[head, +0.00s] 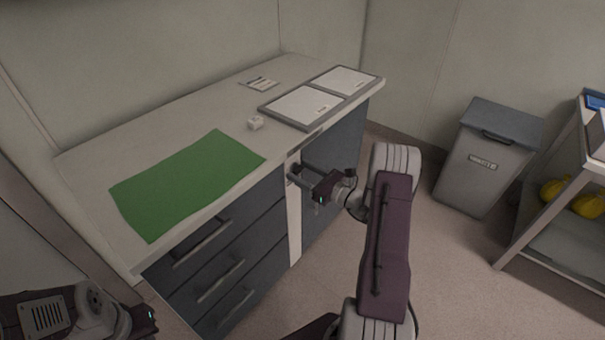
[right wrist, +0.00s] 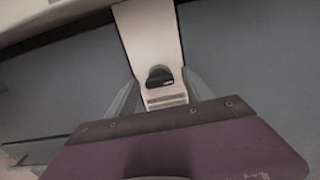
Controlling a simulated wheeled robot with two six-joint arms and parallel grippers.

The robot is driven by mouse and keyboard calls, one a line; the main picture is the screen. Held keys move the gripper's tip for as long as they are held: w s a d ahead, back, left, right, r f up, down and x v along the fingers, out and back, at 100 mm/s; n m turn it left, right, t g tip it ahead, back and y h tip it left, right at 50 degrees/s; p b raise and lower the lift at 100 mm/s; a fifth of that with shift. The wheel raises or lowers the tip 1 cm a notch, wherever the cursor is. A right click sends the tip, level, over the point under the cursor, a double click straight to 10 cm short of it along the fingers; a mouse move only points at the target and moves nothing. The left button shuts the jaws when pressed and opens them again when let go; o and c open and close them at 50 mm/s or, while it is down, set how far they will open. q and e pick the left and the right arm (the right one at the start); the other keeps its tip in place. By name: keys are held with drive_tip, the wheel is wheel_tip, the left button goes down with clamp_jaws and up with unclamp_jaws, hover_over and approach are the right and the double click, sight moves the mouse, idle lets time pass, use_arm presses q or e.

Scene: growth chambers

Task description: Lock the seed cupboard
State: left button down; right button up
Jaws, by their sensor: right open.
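The cupboard has a dark blue-grey door (head: 345,140) under the right part of the counter, and it looks closed. A pale upright panel (head: 294,225) stands between this door and the drawers. In the right wrist view, a small black knob or lock (right wrist: 160,77) sits on the pale panel (right wrist: 148,35), with a slotted patch below it. My right gripper (head: 296,172) is open at the panel, its fingers on either side of the black piece; contact cannot be told. My left gripper's dark body (head: 145,318) shows at the lower left; its fingers are not clearly seen.
Drawers (head: 225,265) are left of the panel. A grey bin (head: 485,165) and shelf rack (head: 550,240) stand right.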

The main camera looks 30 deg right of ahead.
clamp_jaws()
drive_tip(key=shift+n, duration=0.3)
drive_tip(key=shift+f+n+b, duration=0.15)
drive_tip(key=shift+n+b, duration=8.65)
drive_tip(key=shift+b, duration=0.8)
unclamp_jaws()
